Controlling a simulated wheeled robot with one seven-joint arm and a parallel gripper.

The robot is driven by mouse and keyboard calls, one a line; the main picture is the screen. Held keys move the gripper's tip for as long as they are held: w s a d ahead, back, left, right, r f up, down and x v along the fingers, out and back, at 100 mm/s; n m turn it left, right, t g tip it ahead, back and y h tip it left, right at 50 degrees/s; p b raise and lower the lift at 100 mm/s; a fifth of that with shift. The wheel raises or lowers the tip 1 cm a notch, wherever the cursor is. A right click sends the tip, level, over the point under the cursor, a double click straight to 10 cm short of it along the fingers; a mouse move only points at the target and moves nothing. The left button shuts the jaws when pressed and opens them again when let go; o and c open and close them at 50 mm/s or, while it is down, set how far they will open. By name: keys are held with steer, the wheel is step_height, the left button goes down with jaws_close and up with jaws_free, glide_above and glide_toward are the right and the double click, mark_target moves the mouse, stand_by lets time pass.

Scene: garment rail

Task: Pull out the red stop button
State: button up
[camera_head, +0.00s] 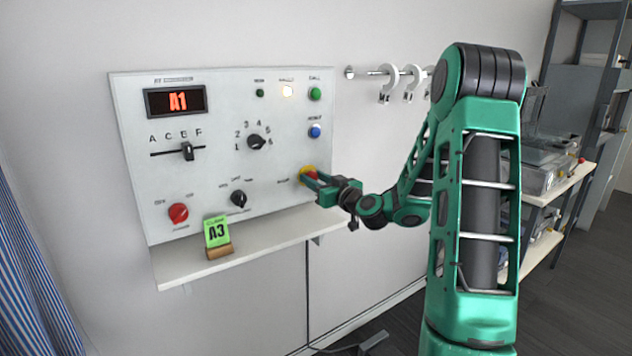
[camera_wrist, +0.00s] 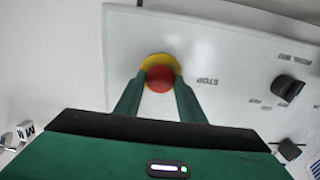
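The red stop button (camera_wrist: 160,79) sits on a yellow round base (camera_wrist: 158,60) on the white control panel (camera_wrist: 215,60). In the head view the yellow base (camera_head: 307,171) shows at the panel's lower right, with the button mostly hidden by my fingers. My gripper (camera_head: 316,180) reaches it from the right. In the wrist view my gripper (camera_wrist: 159,88) has its two green fingers apart, one on each side of the red button. I cannot tell whether the fingertips touch the button.
The panel (camera_head: 225,200) also carries a display (camera_head: 176,101) reading A1, a slider (camera_head: 187,151), several knobs and a blue button (camera_head: 315,131). A shelf (camera_head: 180,268) below holds a green A3 card (camera_head: 216,232). A rail with white hooks (camera_head: 388,82) is to the right.

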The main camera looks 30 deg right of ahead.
jaws_close()
steer(key=shift+s+d, duration=0.4)
steer(key=shift+s, duration=0.6)
steer(key=shift+w+a, duration=0.15)
steer(key=shift+a, duration=0.35)
steer(key=o, duration=1.1)
jaws_free()
steer(key=shift+d, duration=0.1)
steer(key=s, duration=1)
steer(key=shift+s+d, duration=0.15)
steer(key=shift+s, duration=0.2)
